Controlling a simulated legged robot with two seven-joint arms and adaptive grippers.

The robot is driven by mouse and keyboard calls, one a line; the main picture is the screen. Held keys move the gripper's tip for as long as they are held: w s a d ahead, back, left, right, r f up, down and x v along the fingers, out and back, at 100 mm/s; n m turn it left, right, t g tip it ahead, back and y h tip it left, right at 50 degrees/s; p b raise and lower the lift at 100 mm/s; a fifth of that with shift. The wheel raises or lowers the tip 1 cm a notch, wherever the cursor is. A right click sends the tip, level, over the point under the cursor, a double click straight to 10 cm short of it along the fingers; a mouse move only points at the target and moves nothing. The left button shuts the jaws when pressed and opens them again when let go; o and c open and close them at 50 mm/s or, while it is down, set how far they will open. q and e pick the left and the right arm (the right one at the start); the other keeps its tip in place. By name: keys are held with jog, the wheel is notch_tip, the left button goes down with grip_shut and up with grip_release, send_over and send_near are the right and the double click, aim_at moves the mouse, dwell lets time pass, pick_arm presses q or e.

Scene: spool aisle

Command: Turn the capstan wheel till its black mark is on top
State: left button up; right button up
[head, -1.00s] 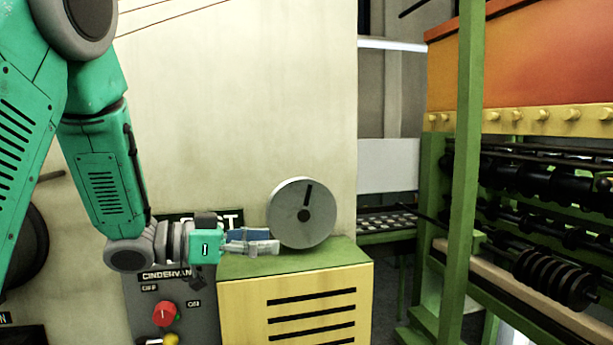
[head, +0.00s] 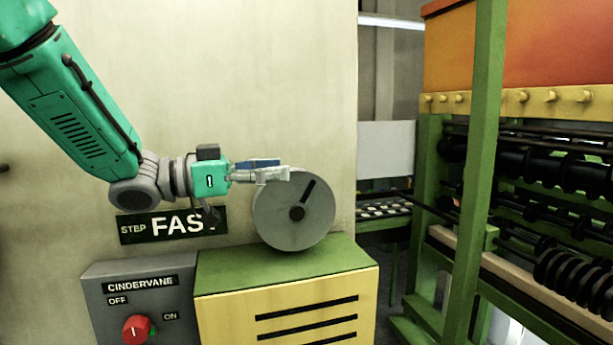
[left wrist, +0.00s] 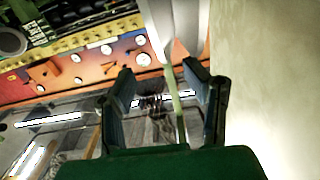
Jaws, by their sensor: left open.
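The capstan wheel (head: 281,228) is a grey disc with a dark hub, standing above the yellow cabinet. Its black mark (head: 309,190) points up and to the right of the top. My left gripper (head: 284,174) is open, with its fingers level at the wheel's upper left rim. In the head view the fingertips overlap the rim, and I cannot tell whether they touch it. In the left wrist view the two fingers (left wrist: 162,82) stand apart with nothing seen gripped. A pale shape beyond them there may be the wheel's edge. My right gripper is not in view.
The yellow cabinet (head: 290,310) with a green top is below the wheel. A grey control box (head: 145,305) with a red knob (head: 136,329) stands left of it. The pale wall (head: 260,90) is behind. A green-framed machine (head: 483,150) with black rollers fills the right.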

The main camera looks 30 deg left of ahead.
aim_at(301, 170)
pick_arm(q)
jog(key=shift+w+a+f, duration=0.2)
jog(key=shift+w+f, duration=0.3)
jog(key=shift+f, duration=0.3)
jog(key=shift+w+a+f, duration=0.2)
jog(key=shift+w+a, duration=0.3)
jog(key=shift+w, duration=0.1)
jog(key=shift+y, duration=0.3)
jog(key=w+d, duration=0.2)
jog(key=d, duration=0.1)
jog(key=shift+w+d+r, duration=0.15)
jog(key=shift+w+d, duration=0.05)
jog(key=shift+d, duration=0.2)
jog(key=c, duration=0.5)
grip_shut()
jog(key=shift+w+a+f, duration=0.1)
jog(key=shift+a+f, duration=0.1)
jog(key=shift+a, duration=0.65)
jog(key=shift+s+d, duration=0.2)
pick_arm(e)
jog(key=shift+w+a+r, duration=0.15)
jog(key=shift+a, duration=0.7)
